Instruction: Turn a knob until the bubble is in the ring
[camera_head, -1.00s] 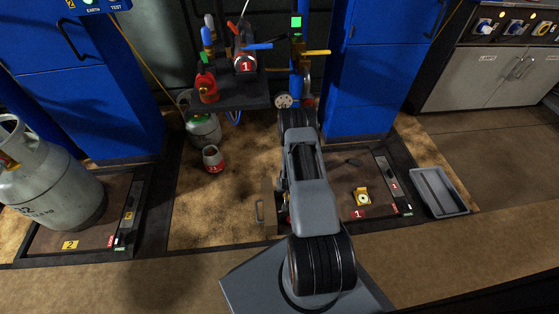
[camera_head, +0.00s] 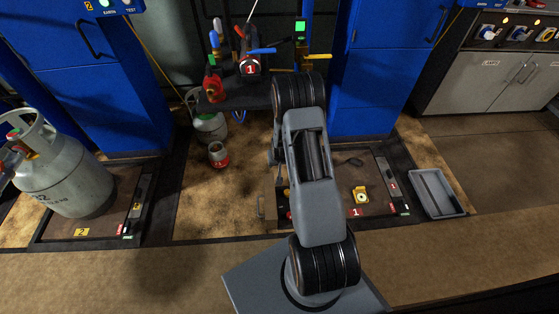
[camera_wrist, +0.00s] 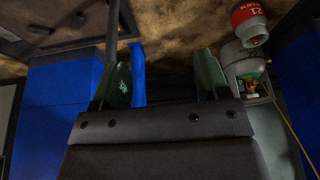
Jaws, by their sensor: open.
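The yellow bubble level (camera_head: 361,197) sits on the right scale's brown plate (camera_head: 383,206), marked 1. Its round white face shows, but the bubble and ring are too small to read. Small red and yellow parts (camera_head: 288,214) show at the plate's left edge, partly behind my arm; I cannot tell whether they are knobs. My gripper (camera_wrist: 160,80) is open in the wrist view, with its two dark green fingers apart. A blue upright strip (camera_wrist: 138,75) appears beside the left finger, and nothing is visibly gripped.
A grey gas cylinder (camera_head: 66,178) stands on the left scale. A grey tray (camera_head: 437,192) lies right of the right scale. A shelf (camera_head: 236,101) with bottles and coloured levers stands behind. A small red-banded can (camera_head: 218,154) is on the floor. Blue cabinets (camera_head: 382,70) flank the space.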

